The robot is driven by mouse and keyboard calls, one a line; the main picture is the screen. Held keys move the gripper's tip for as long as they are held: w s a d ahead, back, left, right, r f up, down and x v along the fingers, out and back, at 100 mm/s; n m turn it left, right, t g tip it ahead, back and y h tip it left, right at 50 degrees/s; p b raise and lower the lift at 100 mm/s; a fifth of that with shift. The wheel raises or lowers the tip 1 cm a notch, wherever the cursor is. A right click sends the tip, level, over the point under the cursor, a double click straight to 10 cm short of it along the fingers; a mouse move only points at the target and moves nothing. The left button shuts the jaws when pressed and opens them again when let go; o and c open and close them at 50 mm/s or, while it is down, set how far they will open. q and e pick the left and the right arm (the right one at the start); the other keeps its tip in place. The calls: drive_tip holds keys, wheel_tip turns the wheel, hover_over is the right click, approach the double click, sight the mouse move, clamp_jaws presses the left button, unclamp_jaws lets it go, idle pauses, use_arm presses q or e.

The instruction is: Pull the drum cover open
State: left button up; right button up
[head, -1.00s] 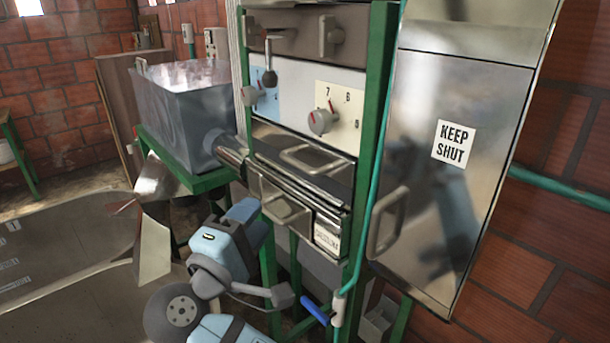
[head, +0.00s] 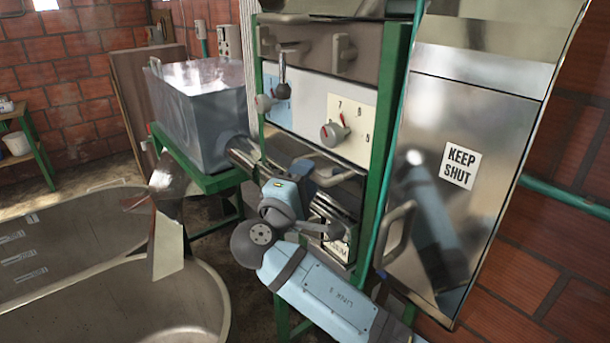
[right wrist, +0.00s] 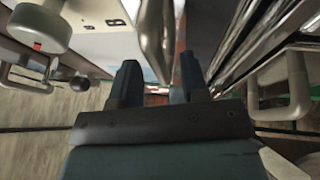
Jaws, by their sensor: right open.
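A shiny metal front with a bar handle (head: 336,178) sits below the white dial panel of the machine; no readable label marks it as the drum cover. Below it is a second metal front with a partly hidden label (head: 338,246). My right gripper (head: 303,170) is in front of these fronts, at the left of the bar handle, and covers part of them. In the right wrist view its two fingers (right wrist: 158,88) are apart, with a shiny metal piece (right wrist: 157,40) beyond the gap. I see nothing gripped; contact cannot be told. My left gripper is out of view.
A tall metal door marked KEEP SHUT (head: 455,135) with its own handle (head: 396,234) stands right of the machine. A green post (head: 388,130) separates them. A grey tank (head: 200,120) is at left, a large basin (head: 190,310) at lower left.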

drive_tip(key=shift+c, duration=0.4)
clamp_jaws()
drive_tip(key=shift+f, duration=0.1)
drive_tip(key=f+n+t+b, duration=0.1)
drive_tip(key=t+b, duration=0.1)
drive_tip(key=b, duration=0.2)
drive_tip(key=s+a+f+n+t+b, duration=0.1)
drive_tip(key=n+t+b, duration=0.1)
drive_tip(key=b, duration=0.3)
drive_tip(key=a+f+n+t+b, duration=0.1)
drive_tip(key=f+n+t+b, duration=0.1)
drive_tip(key=t+b, duration=0.1)
drive_tip(key=shift+s+a+f+b, duration=0.1)
drive_tip(key=shift+s+a+b, duration=0.2)
drive_tip(key=shift+b, duration=0.6)
drive_tip(key=shift+d, duration=0.15)
